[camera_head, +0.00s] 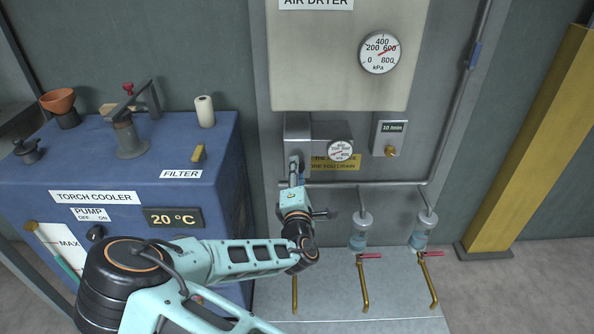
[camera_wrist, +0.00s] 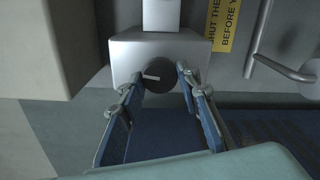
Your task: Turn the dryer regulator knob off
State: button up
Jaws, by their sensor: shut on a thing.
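The dryer regulator is a silver body (camera_head: 297,126) under the air dryer panel, and it also shows in the wrist view (camera_wrist: 128,54). Its knob (camera_wrist: 159,77) is round and dark with a pale pointer mark that lies nearly level, toward the left of its face. My gripper (camera_head: 294,164) is at the regulator's lower end and hides the knob in the head view. In the wrist view my gripper (camera_wrist: 161,80) has one blue finger on each side of the knob, and it is shut on it.
A small gauge (camera_head: 340,151) and a yellow sign (camera_head: 348,163) sit right of the regulator. A grey pipe (camera_head: 385,184) with drain bowls (camera_head: 359,232) runs below. The blue torch cooler (camera_head: 100,175) stands left. A large gauge (camera_head: 380,51) is above.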

jog(key=shift+n, duration=0.8)
jog(key=o, duration=1.2)
jog(key=shift+c, duration=0.2)
jog(key=s, duration=1.2)
jog(key=shift+d, duration=0.1)
